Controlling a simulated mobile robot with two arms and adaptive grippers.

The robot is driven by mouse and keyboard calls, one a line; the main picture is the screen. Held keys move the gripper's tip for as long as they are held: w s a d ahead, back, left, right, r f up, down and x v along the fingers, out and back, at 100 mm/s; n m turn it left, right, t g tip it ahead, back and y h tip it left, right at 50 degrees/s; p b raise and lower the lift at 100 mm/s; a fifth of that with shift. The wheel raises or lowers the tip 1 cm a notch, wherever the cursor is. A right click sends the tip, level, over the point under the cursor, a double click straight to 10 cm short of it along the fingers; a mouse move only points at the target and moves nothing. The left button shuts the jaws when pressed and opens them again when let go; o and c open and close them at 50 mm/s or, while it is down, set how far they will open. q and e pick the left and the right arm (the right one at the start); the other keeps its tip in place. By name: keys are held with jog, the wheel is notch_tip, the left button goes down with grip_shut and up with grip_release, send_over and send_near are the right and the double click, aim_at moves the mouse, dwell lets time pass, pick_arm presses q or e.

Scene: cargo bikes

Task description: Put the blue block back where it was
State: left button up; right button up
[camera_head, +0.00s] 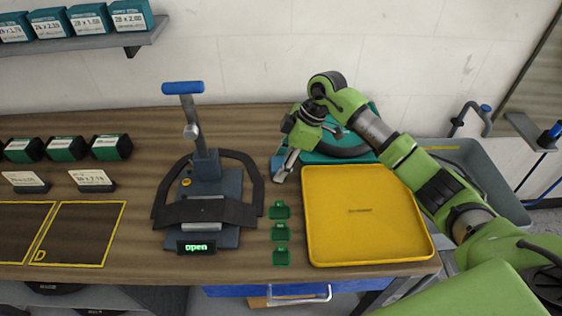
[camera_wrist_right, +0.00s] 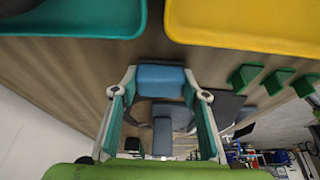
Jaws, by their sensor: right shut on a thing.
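The blue block (camera_wrist_right: 160,78) is between the two fingertips of my right gripper (camera_wrist_right: 161,84) in the right wrist view. The gripper is shut on it. In the head view my right gripper (camera_head: 287,163) points down at the wooden bench, just left of the teal tray and behind the yellow tray. Only a small blue edge of the block (camera_head: 276,162) shows there beside the fingers. I cannot tell whether the block touches the bench. My left gripper is in neither view.
The yellow tray (camera_head: 366,216) is empty, with the teal tray (camera_head: 331,154) behind it. Small green holders (camera_head: 280,232) line its left side. A dark clamp device (camera_head: 206,187) with a blue-topped lever stands left, its display reading "open". A grey bin (camera_head: 458,160) is at right.

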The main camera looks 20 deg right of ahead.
jog(key=o, duration=1.1)
jog(key=shift+f, duration=0.1)
jog(key=b+v, duration=0.1)
jog(key=v, duration=1.1)
jog(key=shift+b, duration=0.3)
